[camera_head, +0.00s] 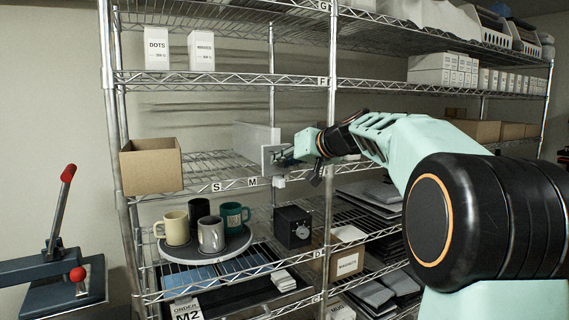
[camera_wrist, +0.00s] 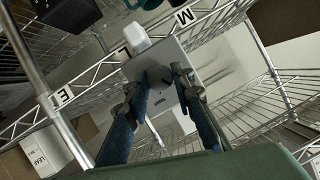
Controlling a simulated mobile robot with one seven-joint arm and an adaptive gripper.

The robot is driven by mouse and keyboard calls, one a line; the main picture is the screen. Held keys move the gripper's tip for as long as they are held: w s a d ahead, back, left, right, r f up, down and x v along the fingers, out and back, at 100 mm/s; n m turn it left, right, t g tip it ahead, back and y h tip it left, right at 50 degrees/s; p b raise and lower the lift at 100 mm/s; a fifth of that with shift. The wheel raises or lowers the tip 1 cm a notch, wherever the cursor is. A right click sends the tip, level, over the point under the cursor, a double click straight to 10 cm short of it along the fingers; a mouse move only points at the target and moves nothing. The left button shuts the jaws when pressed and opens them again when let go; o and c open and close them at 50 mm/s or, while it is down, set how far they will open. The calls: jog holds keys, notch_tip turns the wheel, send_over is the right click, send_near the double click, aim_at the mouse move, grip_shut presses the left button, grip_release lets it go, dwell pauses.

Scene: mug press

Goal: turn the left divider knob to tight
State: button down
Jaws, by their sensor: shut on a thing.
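The divider is a light grey upright panel (camera_head: 255,137) on the middle shelf, with a square grey front plate (camera_head: 270,167) at the shelf's front edge. In the wrist view the front plate (camera_wrist: 178,107) faces me and bears small dark print that I cannot read for sure. A dark grey knob (camera_wrist: 157,74) sits on the plate between my fingertips. My gripper (camera_wrist: 160,80) is shut on the knob, one finger on each side. In the head view my gripper (camera_head: 286,156) is at the front plate and hides the knob. I cannot tell the knob's setting.
A small white block (camera_head: 279,182) is just below the plate; it also shows in the wrist view (camera_wrist: 134,38). A cardboard box (camera_head: 151,167) stands left on the same shelf. Below are a round tray (camera_head: 206,254) with several mugs and a black box (camera_head: 292,227). A shelf post (camera_head: 330,120) is close by.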

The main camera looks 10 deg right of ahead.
jog(key=shift+w+d+f+m+t+y+b, duration=0.15)
jog(key=shift+m+y+b, duration=0.7)
jog(key=shift+m+b, duration=0.55)
jog(key=shift+s+d+f+m+t+y+b, duration=0.1)
jog(key=shift+m+y+b, duration=0.9)
jog(key=shift+m, duration=0.75)
jog(key=shift+w+d+f+m+t+y+b, duration=0.15)
jog(key=shift+m+y+b, duration=0.6)
jog(key=shift+m+b, duration=0.65)
jog(key=shift+s+a+r+m, duration=0.1)
jog(key=shift+m, duration=0.35)
jog(key=c, duration=1.7)
grip_release()
jog(key=shift+o, duration=0.2)
